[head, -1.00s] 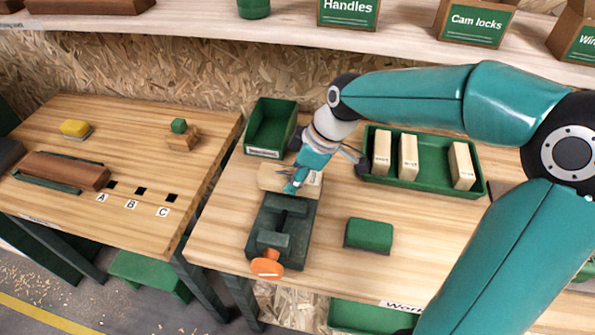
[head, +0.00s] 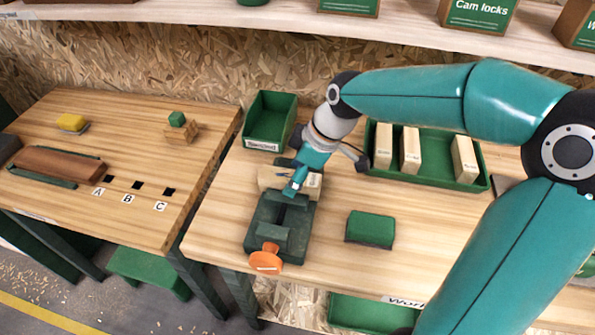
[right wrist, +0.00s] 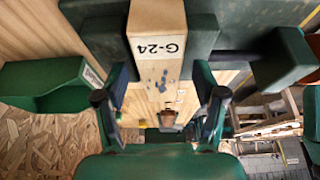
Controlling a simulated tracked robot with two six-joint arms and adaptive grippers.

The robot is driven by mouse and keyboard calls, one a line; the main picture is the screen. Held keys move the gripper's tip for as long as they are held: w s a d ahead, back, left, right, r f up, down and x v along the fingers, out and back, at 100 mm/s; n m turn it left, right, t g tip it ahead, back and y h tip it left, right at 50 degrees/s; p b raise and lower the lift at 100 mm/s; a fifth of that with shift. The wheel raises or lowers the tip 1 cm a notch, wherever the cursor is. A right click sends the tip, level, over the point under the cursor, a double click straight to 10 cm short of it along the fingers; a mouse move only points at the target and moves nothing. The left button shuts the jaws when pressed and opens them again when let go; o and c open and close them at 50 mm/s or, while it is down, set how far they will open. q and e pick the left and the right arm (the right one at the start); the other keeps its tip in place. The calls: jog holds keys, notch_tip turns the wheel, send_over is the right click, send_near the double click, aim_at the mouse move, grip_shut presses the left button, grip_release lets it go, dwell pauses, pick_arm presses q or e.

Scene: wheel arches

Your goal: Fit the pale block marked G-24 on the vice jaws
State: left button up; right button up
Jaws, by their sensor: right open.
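The pale block marked G-24 (right wrist: 158,42) shows in the right wrist view, with dark green vice parts on both sides of it. In the head view the pale block (head: 270,179) lies crosswise at the far part of the dark green vice (head: 264,221), which has an orange handle (head: 265,260). My right gripper (head: 297,187) is over the block and hides part of it. In the right wrist view its fingers (right wrist: 160,95) are spread apart on either side of the block's near part. I cannot tell whether the block is fully seated. My left gripper is not in view.
A green tray (head: 435,182) with three pale blocks stands right of the gripper. A green bin (head: 270,120) is behind the vice. A green block (head: 370,229) lies right of the vice. Bare tabletop lies around it. A second table (head: 60,125) is at the left.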

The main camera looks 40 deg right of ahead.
jog(key=v, duration=1.2)
